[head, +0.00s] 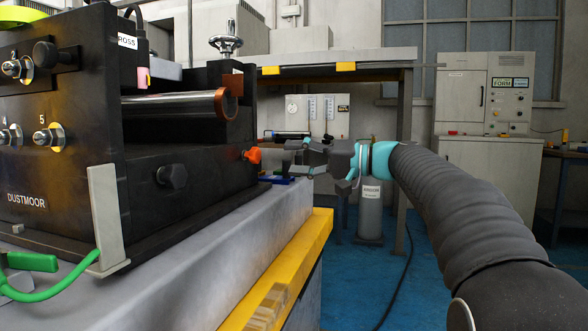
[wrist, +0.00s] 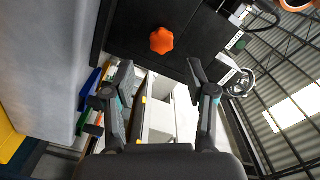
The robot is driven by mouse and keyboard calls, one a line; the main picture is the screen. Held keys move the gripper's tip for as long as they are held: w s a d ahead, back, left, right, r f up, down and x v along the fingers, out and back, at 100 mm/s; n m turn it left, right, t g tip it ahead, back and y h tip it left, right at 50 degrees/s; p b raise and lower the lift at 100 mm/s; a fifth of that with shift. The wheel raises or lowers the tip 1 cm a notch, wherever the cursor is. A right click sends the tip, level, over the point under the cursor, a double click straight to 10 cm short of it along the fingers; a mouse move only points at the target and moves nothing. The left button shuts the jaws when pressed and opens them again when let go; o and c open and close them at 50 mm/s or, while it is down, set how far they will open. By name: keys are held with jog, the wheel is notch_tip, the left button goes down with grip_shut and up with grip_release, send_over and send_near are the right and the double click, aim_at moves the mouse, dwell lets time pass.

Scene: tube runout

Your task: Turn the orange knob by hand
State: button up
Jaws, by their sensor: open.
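The orange knob (head: 252,155) is a lobed knob on the right side of the black machine (head: 190,190). It also shows in the wrist view (wrist: 162,41), above and between my fingertips in the picture. My gripper (head: 300,158) is just to the right of the knob in the head view, with a gap between them. In the wrist view my gripper (wrist: 160,76) is open, its two fingers spread wide with nothing between them. The knob is in full view there and not touched.
A grey bench with a yellow edge (head: 300,240) carries the machine. Blue, green and orange-red items (wrist: 95,95) lie beside my gripper at the bench end. A steel roller (head: 175,103) sits above the knob. A grey cylinder (head: 370,205) stands behind.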

aim_at(258, 155)
jog(key=x, duration=0.8)
jog(key=shift+w+r, duration=0.1)
jog(key=shift+r, duration=0.05)
dwell(0.4)
jog(key=c, duration=0.9)
